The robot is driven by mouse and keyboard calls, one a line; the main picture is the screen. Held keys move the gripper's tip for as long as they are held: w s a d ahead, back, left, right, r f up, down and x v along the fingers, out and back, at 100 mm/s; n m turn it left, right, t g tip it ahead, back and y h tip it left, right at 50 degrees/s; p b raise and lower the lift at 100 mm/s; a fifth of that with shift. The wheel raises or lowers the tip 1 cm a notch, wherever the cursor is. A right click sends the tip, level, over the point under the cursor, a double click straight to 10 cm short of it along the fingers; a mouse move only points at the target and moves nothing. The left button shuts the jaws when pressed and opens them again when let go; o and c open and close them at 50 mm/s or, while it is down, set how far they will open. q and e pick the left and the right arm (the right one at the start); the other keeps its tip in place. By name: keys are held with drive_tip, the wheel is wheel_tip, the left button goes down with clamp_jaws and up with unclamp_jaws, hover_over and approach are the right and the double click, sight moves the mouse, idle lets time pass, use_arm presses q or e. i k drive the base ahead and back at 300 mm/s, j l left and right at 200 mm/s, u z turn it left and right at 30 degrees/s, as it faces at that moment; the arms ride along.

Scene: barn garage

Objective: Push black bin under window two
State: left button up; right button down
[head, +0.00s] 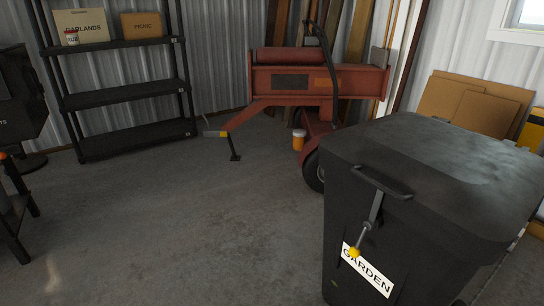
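A large black bin (431,150) stands upright on the concrete floor at the right. Its lid is shut, and a bar handle (383,182) sits at the lid's front edge. A dark metal rod with a yellow end (354,252) hangs down its front from near the handle. A white label (367,270) below reads GARDEN. The bin's lower end is cut off by the picture's bottom edge. Part of a window (530,13) shows at the top right; no number is visible on it. Neither of my grippers is in view.
A red wheeled machine (318,78) stands behind the bin, with an orange-and-white container (299,140) beside it. Cardboard sheets (478,106) lean on the right wall. A black shelf (125,86) stands at the back left. The floor (180,220) left of the bin is clear.

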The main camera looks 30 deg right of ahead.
sight(408, 260)
drive_tip(key=z, duration=1.9)
